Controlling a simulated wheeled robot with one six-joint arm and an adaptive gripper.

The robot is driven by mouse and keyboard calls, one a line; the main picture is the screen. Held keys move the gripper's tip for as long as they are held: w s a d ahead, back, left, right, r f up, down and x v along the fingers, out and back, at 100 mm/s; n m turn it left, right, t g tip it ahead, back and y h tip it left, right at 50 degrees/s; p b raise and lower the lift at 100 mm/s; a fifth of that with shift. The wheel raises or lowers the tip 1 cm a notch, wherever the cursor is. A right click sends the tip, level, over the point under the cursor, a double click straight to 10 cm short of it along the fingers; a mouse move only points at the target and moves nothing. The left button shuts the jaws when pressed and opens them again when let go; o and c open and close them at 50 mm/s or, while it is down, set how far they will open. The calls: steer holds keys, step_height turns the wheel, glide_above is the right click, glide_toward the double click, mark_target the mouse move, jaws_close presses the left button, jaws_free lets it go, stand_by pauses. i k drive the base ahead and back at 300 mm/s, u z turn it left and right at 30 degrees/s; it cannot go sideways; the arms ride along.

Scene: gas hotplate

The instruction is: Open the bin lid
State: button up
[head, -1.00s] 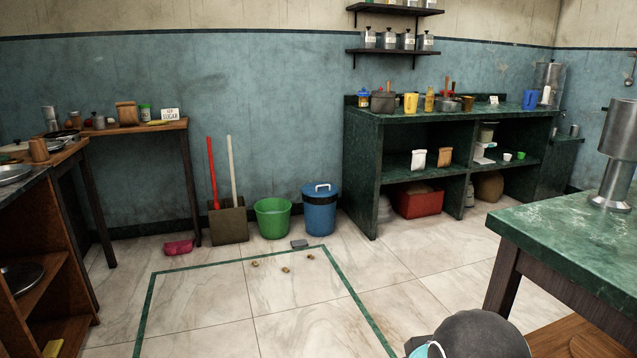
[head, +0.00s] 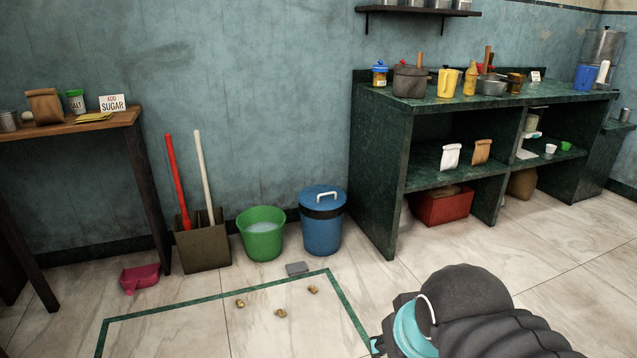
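The blue bin (head: 322,230) stands on the floor against the blue wall, between the green bucket and the green counter. Its blue lid (head: 318,200) is on top and looks shut, with a white handle (head: 327,195) standing up from it and a dark band below the rim. Part of my arm shows at the lower right of the head view, well in front of the bin and apart from it. My gripper's fingers cannot be made out.
A green bucket (head: 262,241) stands left of the bin, then a brown box (head: 203,245) with red and white handles. The green counter (head: 383,190) stands right of the bin.

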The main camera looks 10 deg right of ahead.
mark_target(321, 198)
steer(key=z, duration=0.25)
steer(key=i, duration=0.85)
steer(key=z, duration=0.55)
steer(key=i, duration=1.5)
steer(key=u, duration=0.7)
